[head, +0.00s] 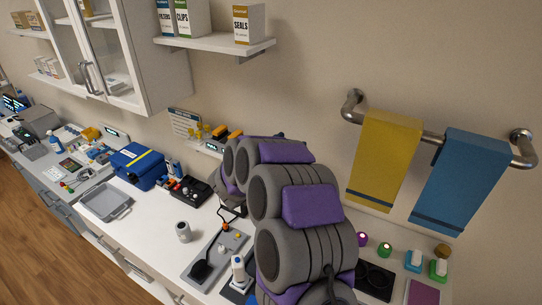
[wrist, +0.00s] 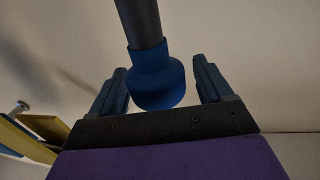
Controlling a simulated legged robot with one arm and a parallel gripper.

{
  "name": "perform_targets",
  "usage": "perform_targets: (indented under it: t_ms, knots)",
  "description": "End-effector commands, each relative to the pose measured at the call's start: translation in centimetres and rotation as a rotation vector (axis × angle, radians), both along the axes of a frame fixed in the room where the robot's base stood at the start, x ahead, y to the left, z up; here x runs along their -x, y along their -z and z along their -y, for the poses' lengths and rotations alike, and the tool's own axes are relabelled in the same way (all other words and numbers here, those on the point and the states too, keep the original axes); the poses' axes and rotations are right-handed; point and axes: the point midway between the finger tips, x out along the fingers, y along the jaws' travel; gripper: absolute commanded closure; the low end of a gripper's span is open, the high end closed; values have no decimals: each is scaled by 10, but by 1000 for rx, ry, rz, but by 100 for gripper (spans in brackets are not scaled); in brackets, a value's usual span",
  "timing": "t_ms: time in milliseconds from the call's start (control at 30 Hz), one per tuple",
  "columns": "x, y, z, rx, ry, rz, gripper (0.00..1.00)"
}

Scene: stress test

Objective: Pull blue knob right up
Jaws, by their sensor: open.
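In the wrist view, a blue knob (wrist: 157,82) with a flared, rounded end sits on a dark grey shaft (wrist: 139,22) that comes in from the top edge. My gripper (wrist: 156,76) is open, with one finger on each side of the knob. Gaps show between the knob and both fingers, wider on the right. The knob's end lies close to the dark gripper base; I cannot tell whether they touch. In the head view my arm covers the middle of the counter, and I cannot make out the blue knob or my fingertips there.
A grey panel (head: 233,241) with a black handle lies left of my arm, near a small white cup (head: 183,231). A blue case (head: 137,164) and a grey tray (head: 105,202) stand farther left. A rail with yellow (head: 384,160) and blue towels (head: 459,183) is on the wall.

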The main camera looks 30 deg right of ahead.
Motion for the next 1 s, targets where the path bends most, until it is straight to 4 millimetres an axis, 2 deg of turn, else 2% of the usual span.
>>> perform_targets:
  t_ms: [600, 800, 1000]
  knots:
    - [42, 1, -116, -2, -6, 1, 21]
    - [52, 1, -141, 0, -5, 1, 21]
    - [57, 1, -151, 0, -3, -1, 21]
